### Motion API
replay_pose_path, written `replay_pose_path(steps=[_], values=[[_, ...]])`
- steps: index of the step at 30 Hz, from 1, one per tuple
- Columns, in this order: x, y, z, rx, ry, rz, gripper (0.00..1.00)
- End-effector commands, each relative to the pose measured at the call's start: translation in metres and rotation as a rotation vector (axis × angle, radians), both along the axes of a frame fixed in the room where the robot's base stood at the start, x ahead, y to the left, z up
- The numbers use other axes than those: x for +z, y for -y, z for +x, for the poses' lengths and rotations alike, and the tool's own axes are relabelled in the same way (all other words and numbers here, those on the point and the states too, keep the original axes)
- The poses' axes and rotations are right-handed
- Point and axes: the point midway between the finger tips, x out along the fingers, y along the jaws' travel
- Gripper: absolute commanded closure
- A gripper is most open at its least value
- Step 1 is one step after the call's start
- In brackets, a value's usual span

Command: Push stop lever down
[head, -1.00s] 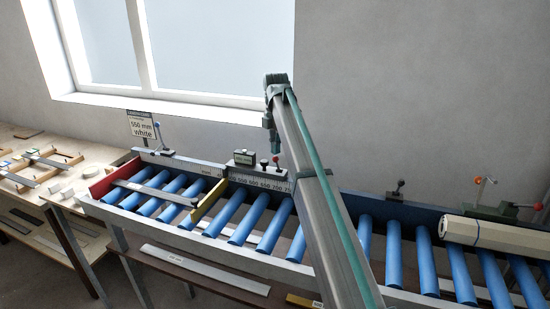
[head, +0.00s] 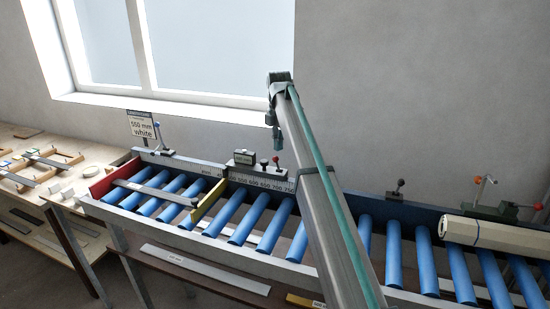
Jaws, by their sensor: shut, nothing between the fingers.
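The stop carriage (head: 243,158) sits on the scale rail (head: 262,181) behind the blue rollers. I cannot tell for certain which is the stop lever. A yellow stop plate (head: 210,203) reaches across the rollers from the carriage. My gripper (head: 277,146) hangs from the arm's end, pointing down, shut and empty.
A white profile (head: 143,191) lies on the rollers against the red end plate (head: 110,180). A blue-knobbed lever (head: 158,128) stands by the sign (head: 141,125). My arm covers the rail's middle.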

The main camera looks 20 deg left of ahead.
Motion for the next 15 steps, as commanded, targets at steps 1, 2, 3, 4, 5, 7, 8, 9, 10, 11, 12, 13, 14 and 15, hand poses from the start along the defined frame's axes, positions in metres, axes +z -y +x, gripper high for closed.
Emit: replay_pose_path(steps=[1,2,3,4,5,7,8,9,10,11,12,13,14,15], values=[[0.000,0.000,0.000,0.000,0.000,0.000,1.00],[0.000,0.000,0.000,0.000,0.000,0.000,1.00],[0.000,0.000,0.000,0.000,0.000,0.000,1.00],[0.000,0.000,0.000,0.000,0.000,0.000,1.00],[0.000,0.000,0.000,0.000,0.000,0.000,1.00],[-0.002,0.000,0.000,0.000,0.000,0.000,1.00],[-0.002,0.000,0.000,0.000,0.000,0.000,1.00],[-0.003,0.000,0.000,0.000,0.000,0.000,1.00],[-0.004,0.000,0.000,0.000,0.000,0.000,1.00],[-0.005,0.000,0.000,0.000,0.000,0.000,1.00],[-0.007,0.000,0.000,0.000,0.000,0.000,1.00],[-0.008,0.000,0.000,0.000,0.000,0.000,1.00],[-0.009,0.000,0.000,0.000,0.000,0.000,1.00],[-0.010,0.000,-0.001,0.000,0.000,0.000,1.00]])
